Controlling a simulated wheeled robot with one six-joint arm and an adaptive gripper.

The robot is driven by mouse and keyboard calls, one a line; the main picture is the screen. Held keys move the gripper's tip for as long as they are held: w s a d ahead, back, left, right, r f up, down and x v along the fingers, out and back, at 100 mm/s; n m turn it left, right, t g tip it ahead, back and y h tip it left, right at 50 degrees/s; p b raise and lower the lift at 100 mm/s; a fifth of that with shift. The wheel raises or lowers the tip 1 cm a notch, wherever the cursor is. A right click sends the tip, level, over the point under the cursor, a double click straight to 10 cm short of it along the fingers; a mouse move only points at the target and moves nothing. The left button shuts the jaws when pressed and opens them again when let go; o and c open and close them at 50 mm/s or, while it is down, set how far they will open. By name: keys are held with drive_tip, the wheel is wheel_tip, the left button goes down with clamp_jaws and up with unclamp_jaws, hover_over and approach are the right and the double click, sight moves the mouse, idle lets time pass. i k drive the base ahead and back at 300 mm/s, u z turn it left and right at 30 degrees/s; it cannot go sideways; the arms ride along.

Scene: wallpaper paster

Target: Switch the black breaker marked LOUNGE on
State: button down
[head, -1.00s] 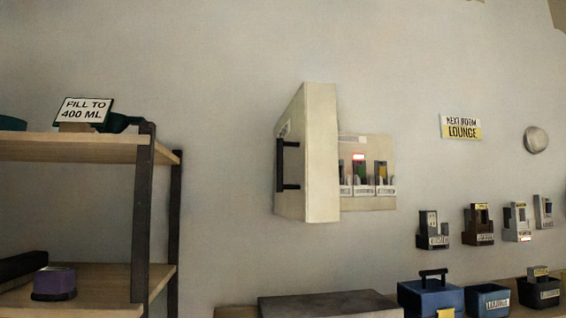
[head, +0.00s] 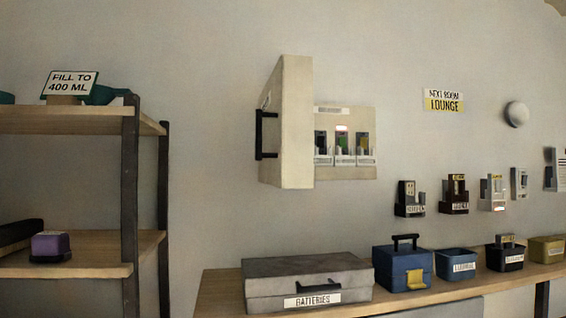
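A cream breaker box (head: 346,112) hangs on the wall in the middle of the head view, with its door (head: 290,125) swung open to the left and a black handle (head: 266,135) on it. My gripper is not in view.
A shelf bench (head: 222,297) below carries a grey BATTERIES case (head: 300,270), a blue toolbox (head: 403,258) and several bins. Small holders line the wall at right, under a NEXT ROOM LOUNGE sign (head: 443,101). A shelving rack (head: 131,190) stands at left.

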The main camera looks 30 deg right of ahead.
sight(320, 140)
drive_tip(key=u, duration=1.3)
drive_tip(key=k, duration=1.15)
drive_tip(key=z, duration=1.8)
drive_tip(key=i, duration=0.5)
drive_tip(key=z, duration=0.1)
